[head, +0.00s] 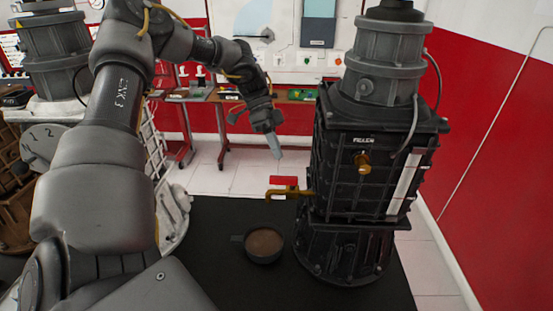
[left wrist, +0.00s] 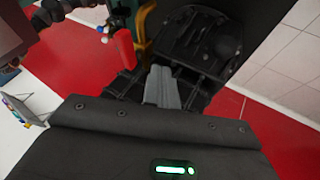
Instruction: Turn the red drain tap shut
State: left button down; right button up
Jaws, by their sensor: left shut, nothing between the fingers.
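The red drain tap handle (head: 284,180) sits on top of a brass tap (head: 292,193) on the left side of the black engine trainer (head: 365,165). The handle lies roughly level, along the brass pipe. My left gripper (head: 275,148) is shut and empty, above the handle and apart from it, fingers pointing down. In the left wrist view the shut fingers (left wrist: 161,85) are beside the red handle (left wrist: 124,48) and the brass tap (left wrist: 148,32). My right gripper is in neither view.
A dark round cup (head: 264,244) with brown contents stands on the black mat (head: 215,225) below the tap spout. A brass plug (head: 363,162) juts from the trainer's front. A red-framed bench (head: 190,96) stands behind. My left arm covers much of the left side.

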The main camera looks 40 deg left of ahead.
aim_at(284, 180)
pick_arm(q)
jog(key=s+d+p, duration=0.1)
jog(key=s+d+f+p, duration=0.1)
jog(key=s+d, duration=0.1)
jog(key=shift+s+d+f, duration=0.15)
jog(key=shift+s+d, duration=0.05)
jog(key=shift+d, duration=0.1)
jog(key=shift+a, duration=0.1)
